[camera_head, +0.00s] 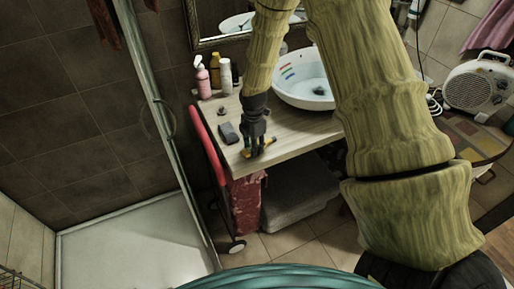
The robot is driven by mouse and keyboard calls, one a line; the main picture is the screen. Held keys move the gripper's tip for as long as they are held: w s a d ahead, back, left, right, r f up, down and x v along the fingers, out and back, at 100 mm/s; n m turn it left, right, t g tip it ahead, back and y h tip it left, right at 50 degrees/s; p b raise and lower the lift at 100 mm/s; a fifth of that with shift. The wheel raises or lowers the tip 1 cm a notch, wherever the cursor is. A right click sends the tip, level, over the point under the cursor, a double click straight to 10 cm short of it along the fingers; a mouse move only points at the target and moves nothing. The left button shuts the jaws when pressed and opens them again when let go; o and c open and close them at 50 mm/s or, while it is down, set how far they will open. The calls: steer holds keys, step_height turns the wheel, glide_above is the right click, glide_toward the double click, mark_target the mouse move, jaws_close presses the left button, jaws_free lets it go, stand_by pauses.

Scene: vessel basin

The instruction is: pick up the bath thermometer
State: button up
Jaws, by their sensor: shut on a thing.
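The bath thermometer (270,143) looks like a small yellow piece at the front part of the wooden counter, partly hidden by the fingers. My gripper (257,150) points down over it and is shut on it. Yellow shows on the right of the fingers and a little on the left. The thermometer is at or just above the counter top; I cannot tell whether it touches the wood.
A dark grey block (228,132) lies just left of my gripper. A white basin (304,88) with coloured stripes stands behind on the counter (300,128). A pink bottle (202,78) and other bottles stand at the back left. A red folded frame (207,142) leans at the counter's left edge.

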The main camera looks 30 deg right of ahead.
steer(key=shift+r, duration=0.1)
steer(key=shift+r+b, duration=0.55)
steer(key=shift+r, duration=0.15)
steer(key=shift+r+b, duration=0.45)
steer(key=shift+r, duration=0.4)
steer(key=s+d+r+b, duration=0.1)
steer(key=s+b, duration=0.1)
steer(key=s, duration=0.5)
steer(key=s+d+b, duration=0.2)
steer(key=s, duration=0.6)
steer(key=shift+s+d+r, duration=0.25)
steer(key=shift+s+r, duration=0.05)
steer(key=shift+r, duration=0.1)
steer(key=shift+a+f, duration=0.1)
